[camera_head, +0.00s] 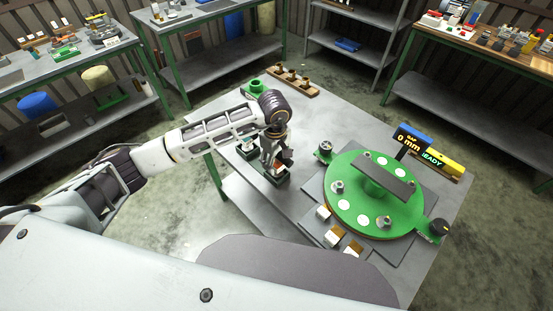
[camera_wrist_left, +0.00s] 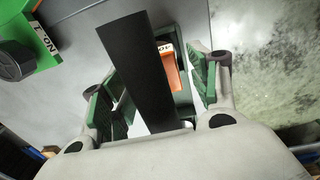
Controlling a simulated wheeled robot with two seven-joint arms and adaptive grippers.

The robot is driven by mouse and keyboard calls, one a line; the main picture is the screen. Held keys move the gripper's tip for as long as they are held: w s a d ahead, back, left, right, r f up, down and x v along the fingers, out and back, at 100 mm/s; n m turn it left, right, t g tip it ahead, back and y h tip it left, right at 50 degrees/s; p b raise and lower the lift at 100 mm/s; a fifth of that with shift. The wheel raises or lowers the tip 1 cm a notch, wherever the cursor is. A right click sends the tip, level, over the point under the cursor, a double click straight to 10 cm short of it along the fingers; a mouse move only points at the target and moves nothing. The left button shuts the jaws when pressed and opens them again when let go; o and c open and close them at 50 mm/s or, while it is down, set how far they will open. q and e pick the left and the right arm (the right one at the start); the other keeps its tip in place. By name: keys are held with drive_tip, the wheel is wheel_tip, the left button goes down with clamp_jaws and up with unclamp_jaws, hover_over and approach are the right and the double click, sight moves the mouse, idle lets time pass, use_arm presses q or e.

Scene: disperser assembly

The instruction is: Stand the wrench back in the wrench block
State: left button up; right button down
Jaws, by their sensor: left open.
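The left gripper (camera_head: 275,163) points down over a small dark block with a pale label, which I take to be the wrench block (camera_head: 271,179). In the left wrist view the gripper's green-padded fingers (camera_wrist_left: 154,92) are spread apart. A long flat black bar, which looks like the wrench's handle (camera_wrist_left: 138,70), stands up between the fingers towards the camera; both pads look clear of it. Whether the bar's lower end sits in the block is hidden. The right gripper is not in view.
A second small holder (camera_head: 247,150) stands just left of the gripper. A green round fixture (camera_head: 345,205) with a gap display (camera_head: 412,139) fills the table's right side. A wooden rack (camera_head: 293,82) and a green part (camera_head: 254,88) are at the back.

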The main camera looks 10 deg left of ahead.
use_arm(q)
wheel_tip(320, 180, up, 10)
drive_tip(key=shift+s+a+r+b, duration=0.1)
drive_tip(key=shift+s+r+b, duration=0.05)
drive_tip(key=shift+b, duration=0.65)
drive_tip(key=shift+s+r, duration=0.1)
drive_tip(key=shift+r, duration=0.8)
drive_tip(key=shift+f, duration=0.1)
